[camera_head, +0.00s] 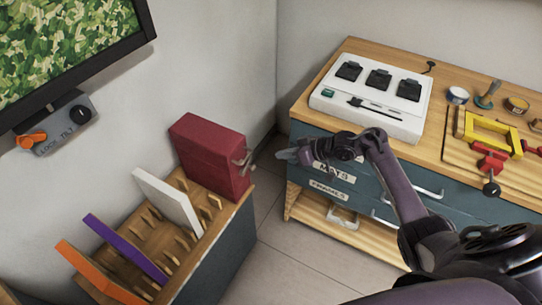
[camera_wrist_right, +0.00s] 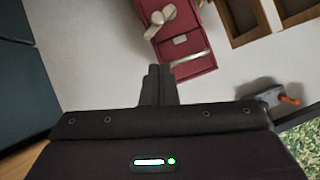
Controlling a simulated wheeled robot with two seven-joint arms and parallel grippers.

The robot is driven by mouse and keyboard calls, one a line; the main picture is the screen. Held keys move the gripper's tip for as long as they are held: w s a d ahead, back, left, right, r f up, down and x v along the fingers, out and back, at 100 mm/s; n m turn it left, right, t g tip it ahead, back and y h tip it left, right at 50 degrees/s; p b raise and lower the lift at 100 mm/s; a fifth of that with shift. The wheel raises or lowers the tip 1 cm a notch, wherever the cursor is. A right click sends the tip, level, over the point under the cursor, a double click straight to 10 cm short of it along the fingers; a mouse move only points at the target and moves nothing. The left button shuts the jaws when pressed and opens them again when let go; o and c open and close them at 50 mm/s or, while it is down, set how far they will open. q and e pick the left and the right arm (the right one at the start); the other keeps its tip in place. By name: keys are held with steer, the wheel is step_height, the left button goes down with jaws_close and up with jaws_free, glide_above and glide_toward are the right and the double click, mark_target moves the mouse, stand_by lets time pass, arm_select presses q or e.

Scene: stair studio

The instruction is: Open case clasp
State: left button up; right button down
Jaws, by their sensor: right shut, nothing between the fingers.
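The dark red case (camera_head: 209,157) stands upright at the far end of the wooden rack. Its silver clasp (camera_head: 244,160) sticks out from the narrow face toward my right gripper. My right gripper (camera_head: 287,155) is shut and empty, to the right of the clasp and apart from it. In the right wrist view, the closed fingers (camera_wrist_right: 158,84) point at the red case (camera_wrist_right: 182,40), with a gap between. Whether the clasp is latched is not clear. My left gripper is out of view.
The wooden rack (camera_head: 190,233) also holds white, purple and orange panels. A workbench (camera_head: 356,52) with a white device (camera_head: 372,99) and a yellow frame (camera_head: 492,130) stands right. A wall screen and a knob box (camera_head: 62,128) are left. Bare floor lies between rack and bench.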

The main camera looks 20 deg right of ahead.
steer(key=v, duration=0.2)
steer(key=shift+s+d+r, duration=0.1)
steer(key=shift+d, duration=0.2)
steer(key=shift+a, duration=0.1)
